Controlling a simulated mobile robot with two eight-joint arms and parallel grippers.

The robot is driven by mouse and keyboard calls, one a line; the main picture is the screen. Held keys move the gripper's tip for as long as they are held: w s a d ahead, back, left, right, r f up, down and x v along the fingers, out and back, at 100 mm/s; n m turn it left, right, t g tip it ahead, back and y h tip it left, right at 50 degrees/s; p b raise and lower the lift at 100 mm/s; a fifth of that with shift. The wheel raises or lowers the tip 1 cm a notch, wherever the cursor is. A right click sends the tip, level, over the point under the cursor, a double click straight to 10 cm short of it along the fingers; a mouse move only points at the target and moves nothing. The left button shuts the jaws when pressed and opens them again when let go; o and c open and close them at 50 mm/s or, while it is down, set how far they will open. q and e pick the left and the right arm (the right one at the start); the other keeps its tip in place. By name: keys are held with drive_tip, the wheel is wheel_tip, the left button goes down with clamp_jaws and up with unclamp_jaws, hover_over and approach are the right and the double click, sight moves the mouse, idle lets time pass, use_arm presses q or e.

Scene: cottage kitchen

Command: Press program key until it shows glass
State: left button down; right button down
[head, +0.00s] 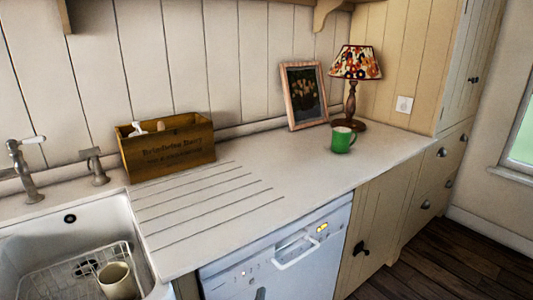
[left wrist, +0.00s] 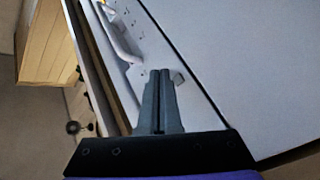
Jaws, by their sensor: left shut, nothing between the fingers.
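The white dishwasher (head: 310,262) stands under the counter with its control panel near the top. A small lit yellow display (head: 322,228) is right of the handle (head: 297,251); its text is too small to read. Small marks and lights sit on the panel's left part. My left gripper (head: 261,293) barely shows as a dark tip at the bottom edge, in front of the panel. In the left wrist view its fingers (left wrist: 160,72) are together and empty, pointing at the panel (left wrist: 145,50), near a small grey square piece (left wrist: 179,77). Whether they touch it cannot be told. The right gripper is out of view.
The white counter (head: 300,185) runs above the dishwasher. It holds a wooden box (head: 168,150), a green mug (head: 342,140), a framed picture (head: 303,95) and a lamp (head: 355,65). A sink (head: 50,245) is at the left. Wooden floor shows at the right.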

sight(252, 282)
use_arm(q)
drive_tip(key=s+d, duration=0.1)
drive_tip(key=s, duration=0.1)
drive_tip(key=s+d, duration=0.1)
drive_tip(key=shift+s+d, duration=0.3)
drive_tip(key=shift+s, duration=0.05)
drive_tip(key=shift+n, duration=0.3)
idle(2.1)
drive_tip(key=w+a+n+g+y+b, duration=0.1)
drive_tip(key=w+a+n+g, duration=0.2)
drive_tip(key=n, duration=1.1)
drive_tip(key=shift+w+a, duration=0.25)
drive_tip(key=shift+w, duration=0.7)
drive_tip(key=shift+w+a, duration=0.1)
drive_tip(key=shift+w, duration=0.05)
idle(1.3)
drive_tip(key=shift+w+a, duration=0.15)
drive_tip(key=shift+w, duration=0.05)
